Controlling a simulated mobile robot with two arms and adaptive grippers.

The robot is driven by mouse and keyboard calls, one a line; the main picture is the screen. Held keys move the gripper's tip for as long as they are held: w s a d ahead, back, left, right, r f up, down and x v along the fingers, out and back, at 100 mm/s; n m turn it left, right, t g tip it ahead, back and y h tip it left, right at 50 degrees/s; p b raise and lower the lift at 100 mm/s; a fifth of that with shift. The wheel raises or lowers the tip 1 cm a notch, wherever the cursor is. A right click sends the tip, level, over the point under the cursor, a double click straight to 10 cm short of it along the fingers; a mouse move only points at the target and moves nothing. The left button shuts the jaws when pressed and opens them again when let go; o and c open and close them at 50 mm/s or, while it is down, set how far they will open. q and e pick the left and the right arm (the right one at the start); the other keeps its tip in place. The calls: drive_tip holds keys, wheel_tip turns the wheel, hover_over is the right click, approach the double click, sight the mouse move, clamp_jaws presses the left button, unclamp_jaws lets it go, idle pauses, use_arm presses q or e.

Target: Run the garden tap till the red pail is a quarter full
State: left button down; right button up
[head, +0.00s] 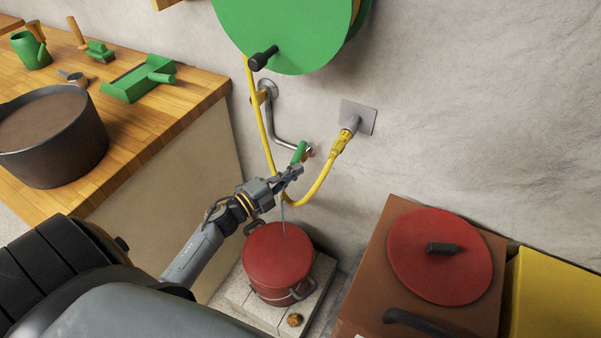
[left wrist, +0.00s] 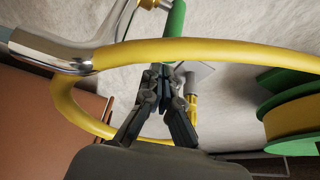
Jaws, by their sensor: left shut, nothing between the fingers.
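The red pail (head: 277,262), a pot-like vessel with dark side handles, stands upright on pale blocks below the tap. Its inside looks plain red; I cannot tell the water level. The garden tap is a metal pipe (head: 275,122) on the wall with a green handle (head: 299,152). The handle also shows in the left wrist view (left wrist: 176,18), near chrome pipework (left wrist: 50,50). A thin pale line, seemingly water (head: 283,215), runs down into the pail. My left gripper (head: 296,170) is shut and empty, just below the green handle. My right gripper is out of view.
A yellow hose (head: 268,150) loops from the green reel (head: 285,30) to a wall fitting (head: 352,124), close around my gripper. A brown box (head: 375,265) with a red lid (head: 425,270) stands right. A wooden worktop (head: 150,115) with a dark pot (head: 50,165) is left.

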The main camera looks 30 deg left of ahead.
use_arm(q)
drive_tip(key=shift+s+a+m+h, duration=0.2)
drive_tip(key=shift+a+m+h, duration=0.15)
drive_tip(key=shift+a, duration=0.4)
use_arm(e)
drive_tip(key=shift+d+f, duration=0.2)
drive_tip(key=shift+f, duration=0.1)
use_arm(q)
drive_tip(key=shift+a, duration=0.1)
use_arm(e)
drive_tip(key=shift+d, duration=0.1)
